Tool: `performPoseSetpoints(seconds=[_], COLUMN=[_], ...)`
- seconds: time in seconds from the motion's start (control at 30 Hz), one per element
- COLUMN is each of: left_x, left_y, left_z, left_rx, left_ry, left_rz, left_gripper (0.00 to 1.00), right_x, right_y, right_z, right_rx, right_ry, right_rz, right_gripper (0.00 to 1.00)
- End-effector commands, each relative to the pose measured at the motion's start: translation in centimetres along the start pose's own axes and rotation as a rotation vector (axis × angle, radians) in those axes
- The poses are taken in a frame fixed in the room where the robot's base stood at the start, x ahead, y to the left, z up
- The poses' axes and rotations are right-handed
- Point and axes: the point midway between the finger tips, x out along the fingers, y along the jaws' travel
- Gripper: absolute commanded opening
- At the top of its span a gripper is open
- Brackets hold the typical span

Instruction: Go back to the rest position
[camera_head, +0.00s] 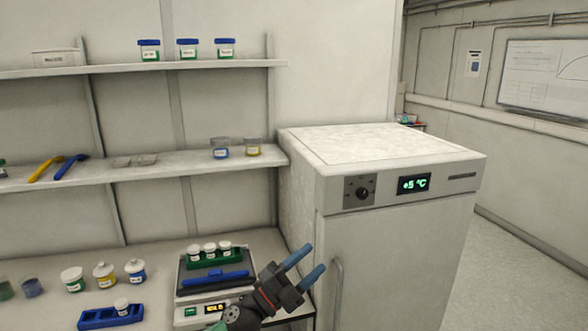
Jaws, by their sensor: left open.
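My left gripper (306,267) is at the bottom centre of the head view. Its two blue-tipped fingers are spread apart with nothing between them. It is in front of the white fridge (390,262) and to the right of the balance (197,315) on the bench. The fingers point up and to the right. I cannot tell whether they touch the fridge. My right gripper is not in the head view.
The fridge has a +5 °C display (413,184) and a vertical handle (337,292). A green rack (206,262) with white-capped vials stands on the balance. A blue rack (97,318) and several jars stand to the left. Shelves (180,170) hang above the bench.

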Motion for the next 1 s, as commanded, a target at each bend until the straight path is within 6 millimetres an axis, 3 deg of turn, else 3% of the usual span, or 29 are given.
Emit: performPoseSetpoints(seconds=[0.27, 0.57, 0.77, 1.0], left_x=[-6.3, -16.9, -25.2, -35.6], left_y=[0.6, 4.6, 8.4, 13.0], left_z=[3.8, 6.5, 5.7, 1.4], left_rx=[-0.258, -0.533, -0.715, -0.931], left_ry=[-0.416, -0.882, -1.187, -1.536], left_rz=[-0.113, -0.126, -0.073, 0.053], left_gripper=[0.54, 0.54, 0.54, 0.54], right_x=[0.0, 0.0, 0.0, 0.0], right_y=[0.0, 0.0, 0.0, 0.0], right_z=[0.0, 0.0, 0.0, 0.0], right_rx=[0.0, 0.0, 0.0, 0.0], right_ry=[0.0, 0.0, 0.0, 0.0], right_rz=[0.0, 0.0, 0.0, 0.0], right_gripper=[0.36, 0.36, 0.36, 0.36])
